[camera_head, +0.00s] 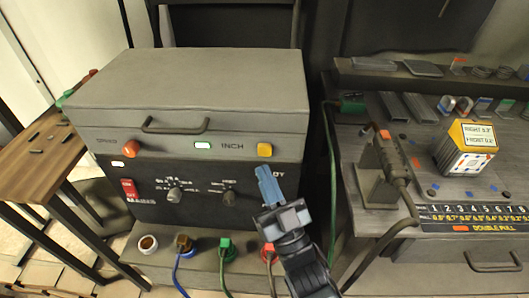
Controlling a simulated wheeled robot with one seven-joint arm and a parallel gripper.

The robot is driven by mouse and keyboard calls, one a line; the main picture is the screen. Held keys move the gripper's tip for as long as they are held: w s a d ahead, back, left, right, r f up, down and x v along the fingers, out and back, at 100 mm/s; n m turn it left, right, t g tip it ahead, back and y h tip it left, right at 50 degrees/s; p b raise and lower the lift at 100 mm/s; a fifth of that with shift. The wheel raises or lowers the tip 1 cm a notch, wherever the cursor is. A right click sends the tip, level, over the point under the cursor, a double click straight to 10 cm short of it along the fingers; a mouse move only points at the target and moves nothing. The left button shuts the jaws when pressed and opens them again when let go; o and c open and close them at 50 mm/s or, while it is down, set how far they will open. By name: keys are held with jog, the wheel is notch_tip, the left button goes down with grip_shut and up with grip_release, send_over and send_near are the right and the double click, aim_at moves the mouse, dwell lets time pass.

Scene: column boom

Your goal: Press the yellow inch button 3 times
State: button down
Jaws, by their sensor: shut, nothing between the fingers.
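The yellow inch button (264,149) is on the upper right of the grey machine's front (222,190), right of the "INCH" label and a lit white-green lamp (203,145). It is fully visible. My gripper (264,172) is shut and empty, with blue fingers pointing up toward the machine. In the picture its tips show just below the yellow button, with a small gap between them. How far the tips are from the panel in depth I cannot tell.
An orange button (131,148) is at the panel's left, above a red switch (129,189) and knobs. Cables plug into the lower ledge (205,266). A right-hand bench (357,225) holds a torch-like tool (383,165) and a labelled box (465,147).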

jog(key=shift+w+b, duration=0.5)
jog(key=shift+w, duration=0.8)
dwell(1.1)
jog(key=shift+w+b, duration=0.35)
jog(key=shift+w, duration=0.05)
jog(key=shift+w+b, duration=0.35)
jog(key=shift+w, duration=0.15)
dwell(0.7)
jog(key=shift+s, duration=0.9)
jog(key=shift+s+p, duration=0.55)
jog(key=shift+s, duration=2)
dwell(0.6)
